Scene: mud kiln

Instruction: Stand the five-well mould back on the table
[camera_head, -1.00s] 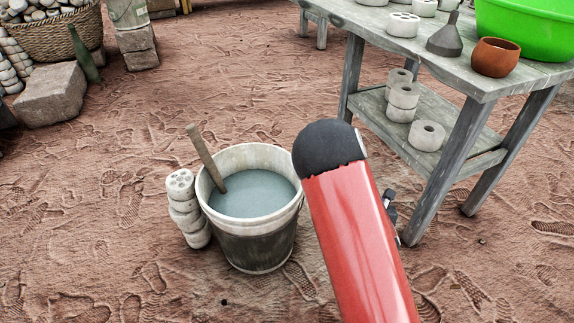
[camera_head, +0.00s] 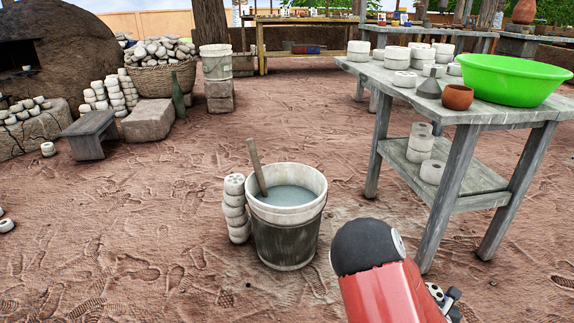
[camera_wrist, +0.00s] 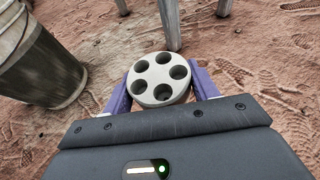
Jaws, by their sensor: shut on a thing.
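The five-well mould (camera_wrist: 157,76) is a pale grey round block with five dark holes in its upper face. In the wrist view it sits between the purple fingers of my gripper (camera_wrist: 158,82), which is shut on it. The ground lies beyond it. In the head view my red arm hides most of the gripper at the lower right. The grey wooden table (camera_head: 412,97) stands to the right, beyond my arm, with several pale round moulds on its top.
A bucket of grey water (camera_head: 286,240) with a stick stands left of my arm, beside a stack of moulds (camera_head: 236,208). On the table are a grey funnel (camera_head: 429,88), a brown pot (camera_head: 457,97) and a green basin (camera_head: 512,82). The table's front edge is partly clear.

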